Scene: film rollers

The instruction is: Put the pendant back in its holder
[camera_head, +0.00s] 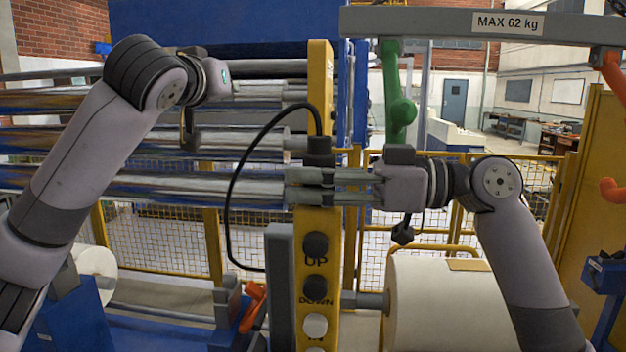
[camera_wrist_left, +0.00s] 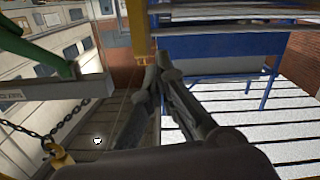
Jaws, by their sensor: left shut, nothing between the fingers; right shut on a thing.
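The yellow pendant (camera_head: 316,265) hangs upright in the middle of the head view. It has black buttons, UP and DOWN lettering and a pale button near the bottom edge. A black cable (camera_head: 232,195) loops left from its top. My right gripper (camera_head: 300,186) comes from the right and is shut across the pendant's upper part. My left gripper (camera_head: 189,142) points down at the upper left, apart from the pendant. It is shut and empty, and its dark fingers also show in the left wrist view (camera_wrist_left: 165,72). I cannot make out the holder.
A yellow post (camera_head: 320,75) rises behind the pendant. Steel rollers (camera_head: 140,188) lie behind my left arm. A large white roll (camera_head: 450,310) lies below my right arm. A grey beam (camera_head: 430,22) with green (camera_head: 398,110) and orange hooks (camera_head: 612,75) spans the upper right.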

